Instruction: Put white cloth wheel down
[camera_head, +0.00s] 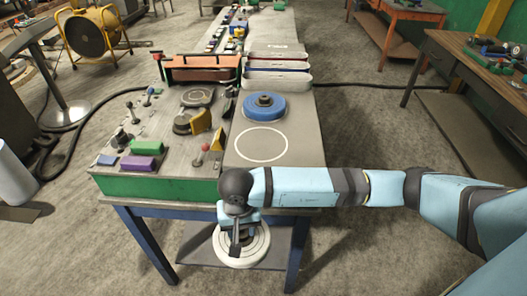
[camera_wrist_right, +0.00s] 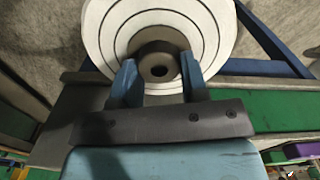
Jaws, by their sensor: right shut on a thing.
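The white cloth wheel (camera_head: 260,252) is in front of the near edge of the bench (camera_head: 305,140), lower in the picture than the bench top. My right gripper (camera_head: 240,232) is shut on its dark hub. In the right wrist view the white cloth wheel (camera_wrist_right: 211,22) shows stitched rings, and the two blue fingers of my right gripper (camera_wrist_right: 159,78) are on either side of the hub. A white circle outline (camera_head: 262,161) marks an empty spot on the bench top. My left gripper is not in view.
A blue wheel (camera_head: 278,107) lies just behind the circle. Levers, a purple block (camera_head: 138,163) and a green block (camera_head: 147,147) crowd the bench's left side. My right forearm crosses the bench's near right corner.

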